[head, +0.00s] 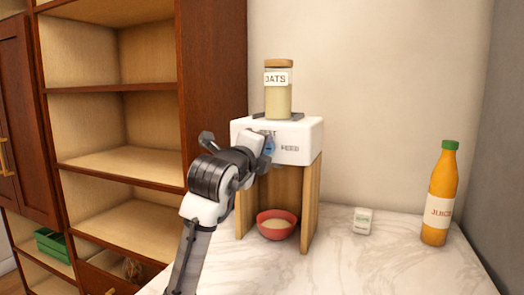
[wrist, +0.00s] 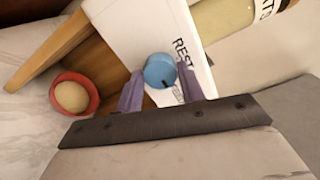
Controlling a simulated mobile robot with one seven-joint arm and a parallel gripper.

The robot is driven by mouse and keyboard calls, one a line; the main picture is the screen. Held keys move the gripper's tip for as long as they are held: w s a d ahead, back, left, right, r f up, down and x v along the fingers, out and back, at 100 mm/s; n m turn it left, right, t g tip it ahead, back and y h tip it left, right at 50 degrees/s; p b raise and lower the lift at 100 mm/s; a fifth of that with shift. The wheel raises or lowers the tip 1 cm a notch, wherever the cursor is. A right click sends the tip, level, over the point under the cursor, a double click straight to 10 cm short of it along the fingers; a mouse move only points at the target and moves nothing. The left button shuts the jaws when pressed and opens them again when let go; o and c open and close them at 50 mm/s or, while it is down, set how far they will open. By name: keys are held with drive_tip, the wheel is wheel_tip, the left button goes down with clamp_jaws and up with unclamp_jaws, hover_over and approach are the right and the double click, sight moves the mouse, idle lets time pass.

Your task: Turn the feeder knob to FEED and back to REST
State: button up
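The feeder is a white box (head: 305,139) on wooden legs with REST and FEED lettering on its front. The blue feeder knob (wrist: 160,70) sits on that front; in the head view it is mostly hidden by my gripper (head: 262,147). In the wrist view my gripper (wrist: 160,76) has one purple finger on each side of the knob, close against it. The knob's dark mark points to the lower right, toward the FEED lettering, which a finger partly covers. A jar of oats (head: 278,95) stands on top. A red bowl (head: 277,224) with pale contents is underneath.
A juice bottle (head: 439,195) and a small white box (head: 362,220) stand on the marble counter (head: 350,265) to the right. A wooden shelf unit (head: 125,85) is at the left. The counter's front is clear.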

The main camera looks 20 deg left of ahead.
drive_tip(key=o, duration=0.3)
drive_tip(key=shift+o, duration=0.2)
drive_tip(key=s+b, duration=0.2)
drive_tip(key=s, duration=1.2)
drive_tip(key=shift+a+b, duration=0.2)
drive_tip(key=shift+b, duration=0.1)
drive_tip(key=shift+r, duration=0.1)
